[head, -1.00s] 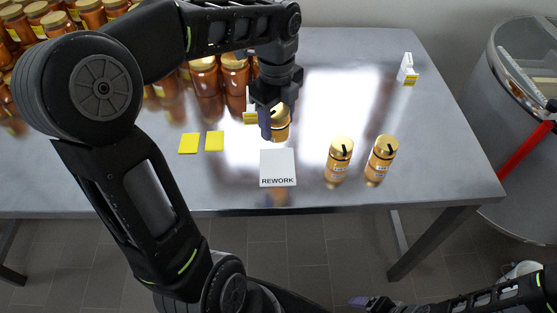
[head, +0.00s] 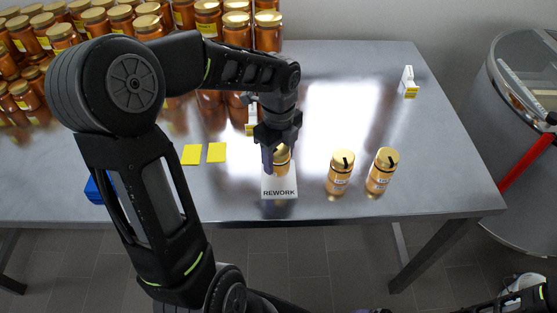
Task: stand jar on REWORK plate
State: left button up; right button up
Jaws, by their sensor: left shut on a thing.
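A gold-lidded amber jar (head: 283,162) is held in my left gripper (head: 279,152), which is shut on it. The jar looks upright over the far part of the white REWORK plate (head: 280,192); I cannot tell whether its base touches the plate. The gripper hides part of its lid and side. The plate lies flat near the table's front edge, its lettering facing me. Only part of my right arm shows at the bottom right; its gripper cannot be made out.
Two similar jars, one nearer (head: 340,172) and one farther right (head: 381,171), stand right of the plate. Two yellow cards (head: 204,153) lie to its left. Many jars (head: 120,20) crowd the back left. A white-and-yellow holder (head: 409,82) stands back right. A steel tank (head: 525,130) is beyond the table.

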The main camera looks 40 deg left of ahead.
pick_arm(q)
jog(key=shift+f, duration=0.95)
jog(key=shift+f, duration=0.15)
jog(key=o, duration=1.7)
jog(key=shift+c, duration=0.2)
